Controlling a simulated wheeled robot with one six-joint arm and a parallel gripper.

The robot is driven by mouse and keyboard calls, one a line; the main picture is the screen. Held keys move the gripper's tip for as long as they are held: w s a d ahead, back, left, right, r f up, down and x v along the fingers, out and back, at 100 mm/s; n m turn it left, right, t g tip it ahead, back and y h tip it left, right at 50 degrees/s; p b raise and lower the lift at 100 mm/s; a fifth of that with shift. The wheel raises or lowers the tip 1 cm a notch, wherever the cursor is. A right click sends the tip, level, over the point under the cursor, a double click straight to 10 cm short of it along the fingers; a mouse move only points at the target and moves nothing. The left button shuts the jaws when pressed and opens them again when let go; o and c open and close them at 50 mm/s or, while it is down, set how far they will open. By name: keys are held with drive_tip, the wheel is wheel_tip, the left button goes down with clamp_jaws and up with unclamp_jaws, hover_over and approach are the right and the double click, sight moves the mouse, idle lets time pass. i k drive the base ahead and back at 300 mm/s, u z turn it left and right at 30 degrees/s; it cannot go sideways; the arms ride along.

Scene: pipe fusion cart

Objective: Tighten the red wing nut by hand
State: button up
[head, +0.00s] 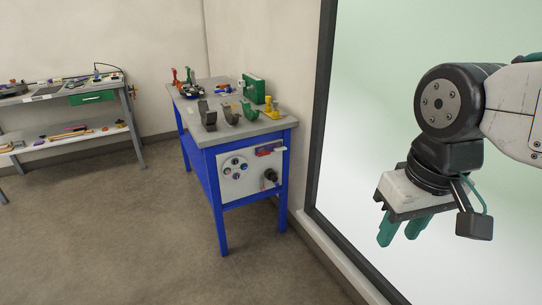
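The pipe fusion cart (214,142), with a blue frame and a grey top, stands mid-left, well away from my gripper. Small red upright parts (189,75) show at the back left of its top. A red wing nut cannot be made out for certain at this distance. My gripper (398,240) hangs at the right of the view with its two green fingers pointing down. A gap shows between the fingers, and nothing is seen between them.
On the cart are dark curved clamps (207,117), a green box (254,90) and a yellow part (272,109). A panel (250,172) is on its front. A workbench (62,94) stands at the left. A dark-framed pane (350,150) is behind my gripper. The floor before the cart is clear.

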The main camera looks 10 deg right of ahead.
sight(261, 152)
drive_tip(key=u, duration=0.4)
drive_tip(key=i, duration=0.85)
drive_tip(key=z, duration=0.5)
